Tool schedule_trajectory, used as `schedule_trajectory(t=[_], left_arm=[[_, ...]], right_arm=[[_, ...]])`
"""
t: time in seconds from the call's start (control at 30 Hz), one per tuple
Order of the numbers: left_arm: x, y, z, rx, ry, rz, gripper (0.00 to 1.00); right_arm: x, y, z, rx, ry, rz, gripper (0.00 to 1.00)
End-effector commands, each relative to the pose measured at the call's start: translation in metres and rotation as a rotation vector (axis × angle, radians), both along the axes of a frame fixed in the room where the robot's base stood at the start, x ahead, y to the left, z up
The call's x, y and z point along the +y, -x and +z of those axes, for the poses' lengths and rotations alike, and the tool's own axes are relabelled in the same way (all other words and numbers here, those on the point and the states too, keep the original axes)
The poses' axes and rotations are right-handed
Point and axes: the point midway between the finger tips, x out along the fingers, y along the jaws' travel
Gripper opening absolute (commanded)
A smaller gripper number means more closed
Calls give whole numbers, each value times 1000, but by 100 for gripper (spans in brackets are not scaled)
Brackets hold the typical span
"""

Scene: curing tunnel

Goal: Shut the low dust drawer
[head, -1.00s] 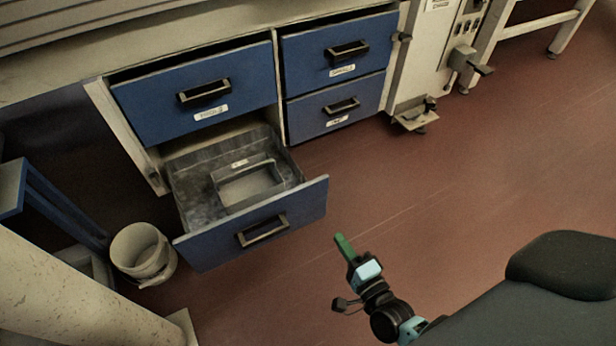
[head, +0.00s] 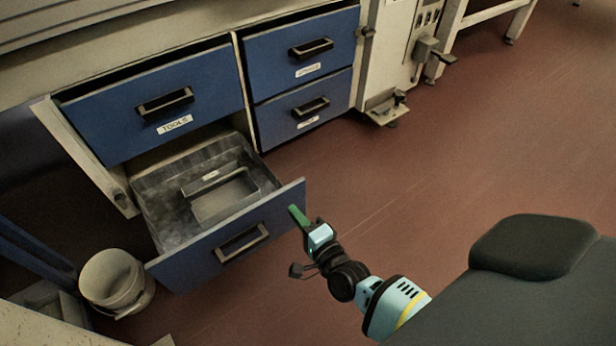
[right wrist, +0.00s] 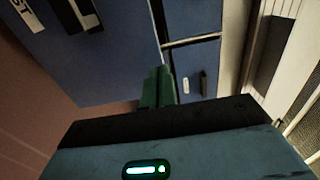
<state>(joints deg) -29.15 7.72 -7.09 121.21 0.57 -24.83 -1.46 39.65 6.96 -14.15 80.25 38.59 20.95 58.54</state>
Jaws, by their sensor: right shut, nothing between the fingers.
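The low dust drawer (head: 197,262) is pulled out at the bottom left of the blue cabinet. Its blue front has a black-framed handle (head: 242,243), and a grey bin (head: 225,195) lies inside. In the right wrist view the drawer front (right wrist: 95,62) fills the upper left, with part of its label and handle. My right gripper (head: 298,216) has green fingers, shut and empty, at the right end of the drawer front. The fingers also show in the wrist view (right wrist: 158,88). I cannot tell whether they touch the front. My left gripper is not in view.
A blue tools drawer (head: 110,110) is above, slightly open. Two more blue drawers (head: 330,55) are to the right. A whitish bucket (head: 112,285) stands left of the dust drawer. A machine with a low pedal (head: 388,108) is farther right. The red-brown floor (head: 430,170) is clear.

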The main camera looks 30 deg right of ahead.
Motion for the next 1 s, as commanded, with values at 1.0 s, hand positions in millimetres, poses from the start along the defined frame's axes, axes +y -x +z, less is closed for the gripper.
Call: schedule_trajectory(t=[1.0], left_arm=[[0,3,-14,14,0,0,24]], right_arm=[[2,-43,0,0,0,0,0]])
